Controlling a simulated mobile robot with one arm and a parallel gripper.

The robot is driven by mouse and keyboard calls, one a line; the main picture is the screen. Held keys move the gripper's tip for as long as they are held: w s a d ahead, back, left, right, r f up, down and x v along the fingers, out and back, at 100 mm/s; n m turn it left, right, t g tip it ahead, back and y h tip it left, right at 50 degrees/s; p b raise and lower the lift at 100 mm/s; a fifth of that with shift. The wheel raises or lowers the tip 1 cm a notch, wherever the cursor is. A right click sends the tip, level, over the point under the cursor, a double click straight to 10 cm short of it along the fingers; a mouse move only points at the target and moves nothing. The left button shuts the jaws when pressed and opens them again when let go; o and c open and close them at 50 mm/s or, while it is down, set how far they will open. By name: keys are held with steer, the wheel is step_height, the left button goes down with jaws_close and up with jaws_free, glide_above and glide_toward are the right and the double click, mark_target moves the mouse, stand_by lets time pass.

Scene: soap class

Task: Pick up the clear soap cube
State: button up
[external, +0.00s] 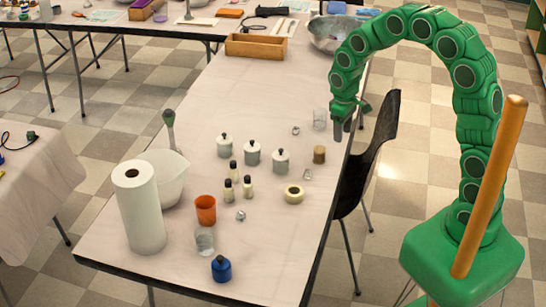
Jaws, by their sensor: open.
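Small clear pieces lie on the table (262,250). One clear piece (295,130) is near the back right, another (307,174) near the right edge, and a third (240,215) beside the orange cup (205,209). They are too small for me to tell which is the clear soap cube. My gripper (343,128) hangs from the green arm over the table's right edge, pointing down. It is open, with nothing visible between its fingers. It appears right of all three pieces and close to a clear glass (320,118).
White lidded jars (252,153), small bottles (248,187), a tape roll (293,194) and a brown cylinder (319,155) stand mid-table. A paper towel roll (138,208), white bowl (163,180), clear glass (205,241) and blue bottle (221,268) are nearer. A black chair (375,150) stands at right.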

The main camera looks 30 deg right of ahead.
steer(key=n, duration=0.2)
glide_toward(305, 168)
steer(key=s, duration=0.1)
steer(key=s+a+r, duration=0.1)
steer(key=s, duration=0.1)
steer(key=s+a, duration=0.1)
steer(key=s, duration=0.1)
steer(key=shift+a+r, duration=0.15)
steer(key=shift+r, duration=0.15)
steer(key=shift+f, duration=1.3)
steer(key=shift+w+f, duration=0.2)
steer(key=shift+f, duration=1.1)
steer(key=shift+w+f, duration=0.2)
steer(key=shift+f, duration=1.15)
jaws_close()
